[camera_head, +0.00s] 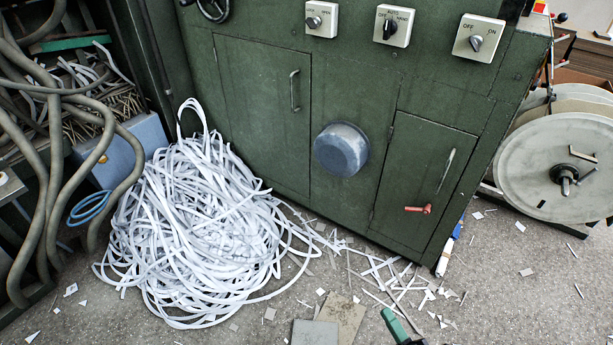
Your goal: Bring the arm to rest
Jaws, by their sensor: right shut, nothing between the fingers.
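My left gripper and left arm are not in view.
A green machine cabinet (250,120) with switches, handles and a round grey-blue part (341,150) fills the back. A heap of white strips (195,220) lies on the floor (500,310). Thick hoses (60,170) hang at left; a large reel (550,165) stands at right.

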